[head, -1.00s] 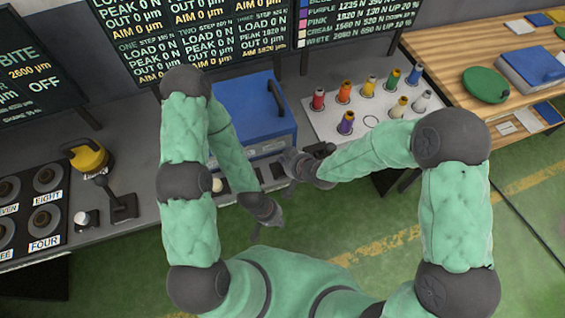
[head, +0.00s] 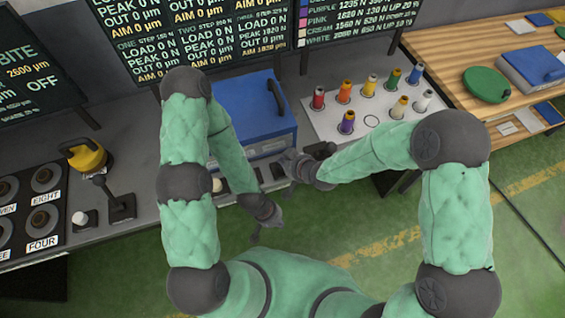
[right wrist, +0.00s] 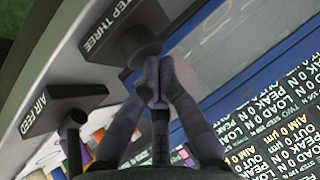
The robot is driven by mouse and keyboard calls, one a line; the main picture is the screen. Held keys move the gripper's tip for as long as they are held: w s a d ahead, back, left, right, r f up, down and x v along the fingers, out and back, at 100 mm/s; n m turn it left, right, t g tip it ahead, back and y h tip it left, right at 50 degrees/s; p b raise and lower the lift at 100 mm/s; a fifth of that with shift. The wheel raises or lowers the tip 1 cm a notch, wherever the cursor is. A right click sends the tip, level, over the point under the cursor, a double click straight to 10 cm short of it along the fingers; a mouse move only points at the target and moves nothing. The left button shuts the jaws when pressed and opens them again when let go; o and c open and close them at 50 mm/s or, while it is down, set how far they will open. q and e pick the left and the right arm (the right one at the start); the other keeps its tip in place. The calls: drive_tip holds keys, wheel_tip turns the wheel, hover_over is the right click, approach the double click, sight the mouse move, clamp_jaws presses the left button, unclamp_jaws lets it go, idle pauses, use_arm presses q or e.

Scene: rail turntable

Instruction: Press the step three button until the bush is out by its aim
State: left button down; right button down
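The step three button (right wrist: 138,42) is a dark round knob beside its STEP THREE label in the right wrist view. My right gripper (right wrist: 154,82) is shut and empty, its fingertips together at the knob's edge; I cannot tell whether they touch it. In the head view the right gripper (head: 291,164) is at the front of the blue press box (head: 250,110). My left gripper (head: 262,226) hangs low before the bench front, and its fingers are too small to judge. The readout board (head: 200,35) shows load and out at zero. I cannot tell which bush is meant.
An AIR FEED control (right wrist: 55,105) is beside the step three button. Several coloured pegs stand on a white board (head: 325,120) to the right. The green floor in front is free.

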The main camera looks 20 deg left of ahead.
drive_tip(key=shift+r, duration=0.1)
idle(0.3)
drive_tip(key=shift+r+p, duration=0.65)
drive_tip(key=shift+r, duration=0.2)
drive_tip(key=shift+r+p, duration=1.7)
drive_tip(key=shift+r, duration=0.85)
